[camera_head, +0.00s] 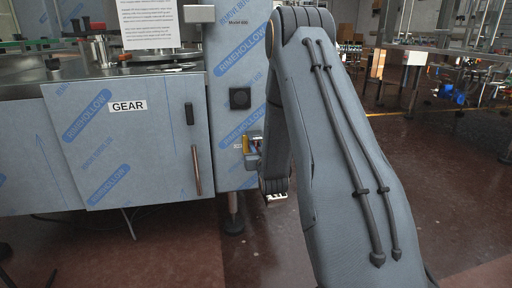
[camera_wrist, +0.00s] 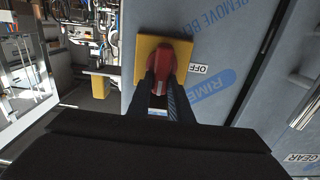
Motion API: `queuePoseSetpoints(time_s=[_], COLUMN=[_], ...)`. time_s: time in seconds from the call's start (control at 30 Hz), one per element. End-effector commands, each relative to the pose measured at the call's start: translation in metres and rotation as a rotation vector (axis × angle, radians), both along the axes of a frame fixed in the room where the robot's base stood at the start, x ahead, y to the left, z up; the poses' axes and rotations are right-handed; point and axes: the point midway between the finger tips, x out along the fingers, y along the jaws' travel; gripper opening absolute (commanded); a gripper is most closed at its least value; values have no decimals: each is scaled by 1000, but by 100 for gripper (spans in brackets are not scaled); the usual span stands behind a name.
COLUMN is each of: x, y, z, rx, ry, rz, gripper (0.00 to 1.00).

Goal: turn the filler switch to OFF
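The filler switch is a red knob (camera_wrist: 167,58) on a yellow square plate (camera_wrist: 140,47), fixed to the film-wrapped cabinet face. A white OFF label (camera_wrist: 198,69) is to the right of the plate in the wrist view. My gripper (camera_wrist: 161,84) is at the switch, its two dark fingers close together on either side of the red knob, seemingly shut on it. The fingers partly hide the knob, so its exact pointing is hard to read. In the head view the yellow plate (camera_head: 245,144) is small, just left of my gripper (camera_head: 254,153) and arm.
A film-wrapped door labelled GEAR (camera_head: 128,106) with a vertical handle (camera_head: 196,170) is left of the switch column. A black square fitting (camera_head: 240,98) is above the switch. A paper sheet (camera_head: 149,22) stands over the machine top. Open brown floor (camera_head: 450,190) lies to the right.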

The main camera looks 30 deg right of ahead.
Motion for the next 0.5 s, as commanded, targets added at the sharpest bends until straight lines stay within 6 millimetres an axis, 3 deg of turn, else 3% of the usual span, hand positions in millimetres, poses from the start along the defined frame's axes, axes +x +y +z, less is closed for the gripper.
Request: queuePoseSetpoints(time_s=[0.5], x=[0], y=[3], z=[0], rx=[-127], ry=[37], rz=[1], gripper=[0])
